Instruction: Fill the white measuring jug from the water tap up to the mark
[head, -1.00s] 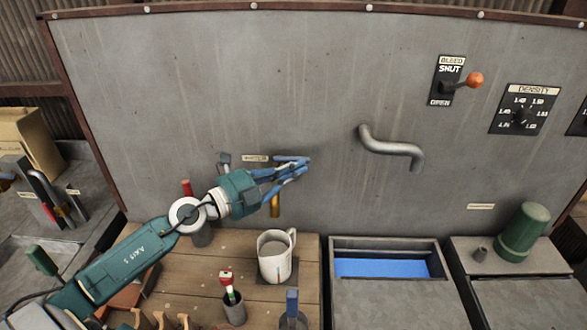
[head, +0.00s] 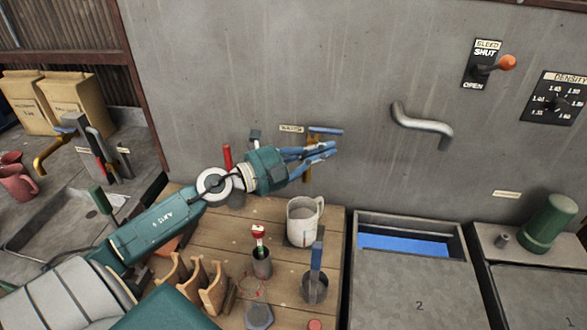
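The white measuring jug (head: 299,231) stands upright on the wooden bench, its handle towards the right and a small red mark on its side. Its inside looks grey; I cannot tell the water level. The water tap's brass spout (head: 307,174) comes off the wall above the jug, partly hidden by my gripper. Its blue lever (head: 328,131) points right. I see no stream. My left gripper (head: 333,150) is in front of the tap, just below the lever, its blue fingers pointing right. Whether they touch the tap is unclear. My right gripper is out of view.
On the wooden bench (head: 210,212) are a pot with a red-topped tool (head: 258,236), a pot with a blue-handled tool (head: 316,262) and wooden racks (head: 212,290). A tank with blue liquid (head: 402,243) is at right. A bent pipe (head: 424,124) and bleed lever (head: 493,69) are on the wall.

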